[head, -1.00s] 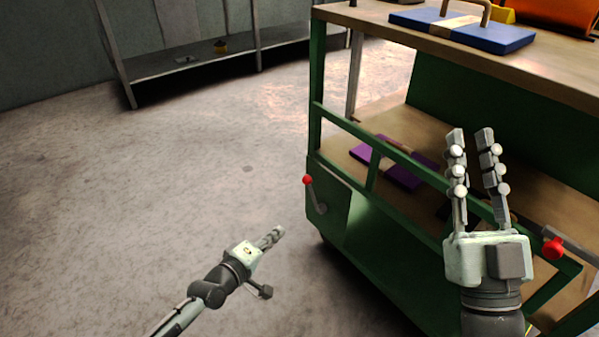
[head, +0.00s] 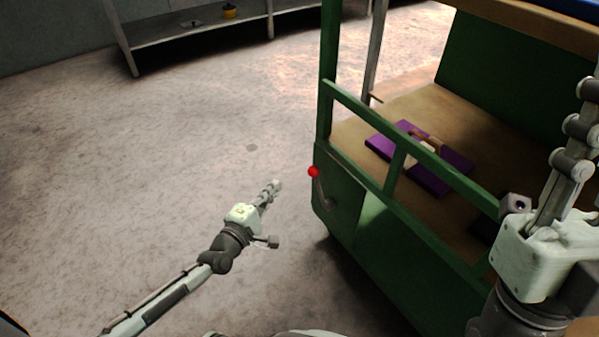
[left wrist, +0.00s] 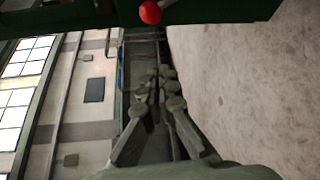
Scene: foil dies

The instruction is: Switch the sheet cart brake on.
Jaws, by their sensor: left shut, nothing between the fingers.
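The green sheet cart (head: 345,200) stands right of centre in the head view. Its brake lever has a red ball knob (head: 313,171) on a short grey arm, pointing up and slightly left from a pivot (head: 328,204) on the end panel. The red knob also shows at the top of the left wrist view (left wrist: 150,12). My left gripper (head: 275,186) is shut and empty, left of the lever and apart from it. It also shows in the left wrist view (left wrist: 160,78). My right gripper (head: 585,115) is cut off by the right edge, its finger opening unclear.
A purple die with a tan handle (head: 425,155) lies on the cart's lower shelf (head: 450,110), behind the green rail (head: 400,150). A grey bench (head: 200,38) stands along the back wall. The floor (head: 150,150) left of the cart is clear.

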